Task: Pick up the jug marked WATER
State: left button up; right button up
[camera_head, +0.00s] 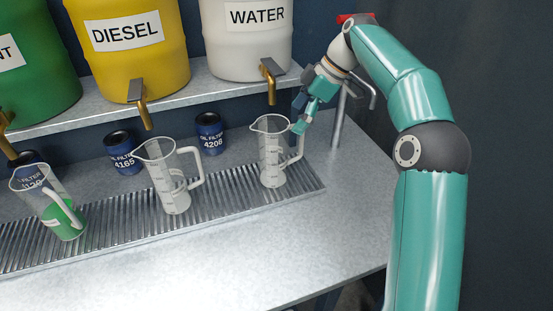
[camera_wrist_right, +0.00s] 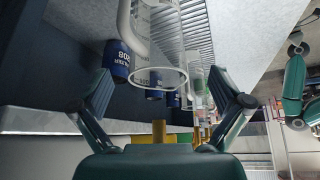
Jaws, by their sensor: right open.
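A clear measuring jug (camera_head: 271,158) stands upright at the right end of the drip grate, below the tap of the white WATER barrel (camera_head: 253,30). I cannot read a WATER mark on the jug itself. My right gripper (camera_head: 302,118) is beside the jug's upper right, near its rim and handle. In the right wrist view my right gripper (camera_wrist_right: 168,96) is open and empty, with the jug (camera_wrist_right: 164,28) and its handle beyond the spread fingers. I cannot tell whether a finger touches the jug. My left gripper is not in view.
Another empty jug (camera_head: 172,185) stands mid-grate (camera_head: 120,228), and a jug with green liquid (camera_head: 65,217) stands at left. Blue oil filters (camera_head: 209,134) stand behind. The brass water tap (camera_head: 269,78) hangs above the right jug. The counter front (camera_head: 240,250) is clear.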

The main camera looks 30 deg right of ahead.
aim_at(279, 152)
jog(key=x, duration=0.8)
jog(key=shift+w+a+f, duration=0.1)
jog(key=shift+w+f, duration=0.15)
jog(key=shift+f, duration=0.05)
jog(key=c, duration=1.5)
jog(key=shift+r, duration=0.15)
